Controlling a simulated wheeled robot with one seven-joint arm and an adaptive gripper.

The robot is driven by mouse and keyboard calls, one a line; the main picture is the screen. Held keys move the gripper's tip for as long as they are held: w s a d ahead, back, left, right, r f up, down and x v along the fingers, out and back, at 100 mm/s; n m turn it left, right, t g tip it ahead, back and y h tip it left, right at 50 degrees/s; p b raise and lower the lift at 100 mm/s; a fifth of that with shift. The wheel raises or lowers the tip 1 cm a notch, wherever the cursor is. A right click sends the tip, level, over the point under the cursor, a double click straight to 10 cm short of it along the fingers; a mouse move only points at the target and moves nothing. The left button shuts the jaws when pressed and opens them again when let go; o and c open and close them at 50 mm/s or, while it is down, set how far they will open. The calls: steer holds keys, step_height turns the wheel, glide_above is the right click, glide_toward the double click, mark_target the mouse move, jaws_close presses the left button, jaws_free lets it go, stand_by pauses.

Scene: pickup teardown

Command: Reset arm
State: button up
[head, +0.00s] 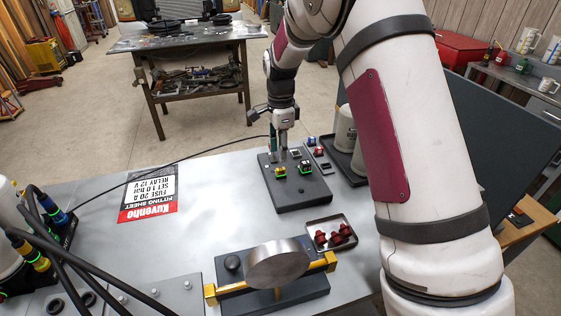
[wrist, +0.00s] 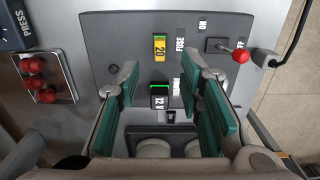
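My gripper (head: 280,142) is above the back of a dark fitting board (head: 297,199) on the metal bench, pointing down. In the wrist view its two green-padded fingers (wrist: 162,76) are spread wide and nothing is held between them. A black relay block (wrist: 159,97) with a green edge and a "12 V" label lies in view between the fingers. A yellow fuse block (wrist: 160,47) marked "20" sits just beyond the fingertips. A lever switch with a red knob (wrist: 240,57) stands at the right, beside ON and OFF labels. Height above the board is hard to tell.
A small tray (head: 345,248) with red knobbed parts lies in front of the board. A yellow-ended stand with a round metal disc (head: 279,264) is nearer. A fitting sheet (head: 148,194) lies left. Canisters (head: 345,129) stand behind, right. The bench middle is clear.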

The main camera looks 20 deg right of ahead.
mark_target(281, 169)
steer(key=s+r+n+t, duration=0.1)
steer(key=s+r+n, duration=0.3)
steer(key=s+r, duration=0.5)
steer(key=s+r+n+t, duration=0.2)
steer(key=s+r+n, duration=0.3)
steer(key=r, duration=0.6)
steer(key=s+n+t, duration=0.2)
steer(key=s+n, duration=0.7)
steer(key=s, duration=1.2)
steer(key=shift+r, duration=0.15)
